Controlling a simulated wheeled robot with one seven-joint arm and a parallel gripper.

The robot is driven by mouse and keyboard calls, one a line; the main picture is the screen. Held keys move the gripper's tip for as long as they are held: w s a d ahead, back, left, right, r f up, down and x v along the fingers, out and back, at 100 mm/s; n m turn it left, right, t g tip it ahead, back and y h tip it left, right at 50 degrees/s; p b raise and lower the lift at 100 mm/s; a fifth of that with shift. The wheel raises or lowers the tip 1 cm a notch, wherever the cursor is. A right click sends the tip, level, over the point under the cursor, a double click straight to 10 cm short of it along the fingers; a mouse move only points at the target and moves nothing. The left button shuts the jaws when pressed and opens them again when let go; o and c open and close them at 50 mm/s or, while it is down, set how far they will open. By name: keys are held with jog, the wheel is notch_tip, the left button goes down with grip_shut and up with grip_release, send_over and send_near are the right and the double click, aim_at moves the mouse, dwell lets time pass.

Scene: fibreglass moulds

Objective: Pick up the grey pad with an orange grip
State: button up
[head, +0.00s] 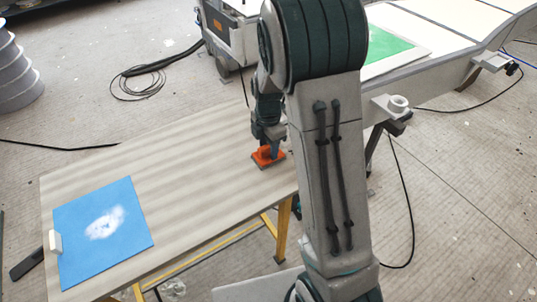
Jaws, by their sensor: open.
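The grey pad with an orange grip (267,155) lies on the wooden board table, near its right end. Its orange top shows and a thin grey edge shows below it. My gripper (269,143) points down right over the pad, with its fingertips at or close to the orange grip. The jaws are open. The view is too small to tell whether the fingers touch the grip. My own arm stands large in front and hides the table's right end.
A blue sheet (103,232) with a white powdery patch lies on the table's left end. A white block (56,242) sits at its left edge. A white mould with a green sheet (388,48) is at the upper right. The table's middle is clear.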

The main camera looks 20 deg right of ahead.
aim_at(268, 145)
jog(key=shift+f, duration=0.2)
grip_shut()
jog(key=shift+r, duration=0.15)
notch_tip(268, 145, up, 10)
jog(key=shift+f+p, duration=0.1)
jog(key=shift+p, duration=0.55)
jog(key=c, duration=1)
grip_release()
